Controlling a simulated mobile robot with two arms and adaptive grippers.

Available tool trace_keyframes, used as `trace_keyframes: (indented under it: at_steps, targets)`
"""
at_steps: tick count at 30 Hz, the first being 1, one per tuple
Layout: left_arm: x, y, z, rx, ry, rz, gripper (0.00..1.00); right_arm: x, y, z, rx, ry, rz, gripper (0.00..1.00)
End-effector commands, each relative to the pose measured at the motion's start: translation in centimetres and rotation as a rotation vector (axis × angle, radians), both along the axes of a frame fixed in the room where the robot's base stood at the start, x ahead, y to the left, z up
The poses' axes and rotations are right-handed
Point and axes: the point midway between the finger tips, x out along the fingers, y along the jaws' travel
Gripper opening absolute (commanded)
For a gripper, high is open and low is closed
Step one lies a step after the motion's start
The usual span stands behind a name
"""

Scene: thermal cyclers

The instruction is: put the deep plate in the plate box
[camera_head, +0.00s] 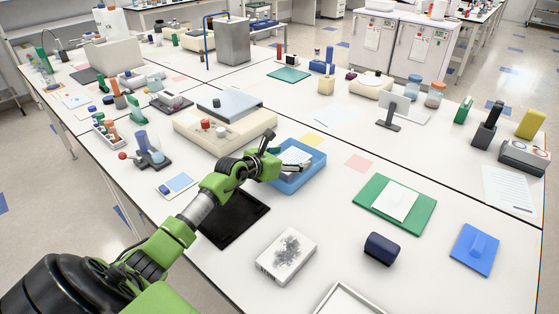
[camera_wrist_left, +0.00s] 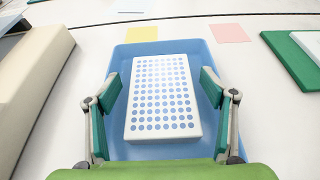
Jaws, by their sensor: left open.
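The deep plate (camera_wrist_left: 160,98) is a white block with a grid of round blue wells. In the left wrist view it lies inside the blue plate box (camera_wrist_left: 205,152), with the box's floor and walls around it. The box (camera_head: 298,182) also shows in the head view, with part of the white plate (camera_head: 293,156) in it. My left gripper (camera_wrist_left: 160,88) is open, with one finger on each side of the plate and a gap on both sides. In the head view the left gripper (camera_head: 284,152) is over the box and hides part of it. My right gripper is not in view.
A beige cycler (camera_head: 225,133) stands left of the box. A black mat (camera_head: 233,218) lies in front, below my left arm. A green mat with a white sheet (camera_head: 395,205) lies to the right. A white patterned box (camera_head: 286,256) and a dark blue block (camera_head: 382,249) stand nearer.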

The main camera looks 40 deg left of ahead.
Motion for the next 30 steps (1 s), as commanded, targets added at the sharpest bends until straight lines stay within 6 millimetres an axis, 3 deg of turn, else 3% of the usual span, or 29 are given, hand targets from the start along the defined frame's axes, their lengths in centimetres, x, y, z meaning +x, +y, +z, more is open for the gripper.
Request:
trace_keyframes:
  at_steps: [18, 30]
  targets:
    - [-9.4, 0.7, 3.6, 0.001, 0.003, 0.0, 0.76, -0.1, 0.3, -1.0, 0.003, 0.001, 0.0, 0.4]
    - [-10.6, 0.8, 4.3, 0.0, 0.001, -0.001, 0.76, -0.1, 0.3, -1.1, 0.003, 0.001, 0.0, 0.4]
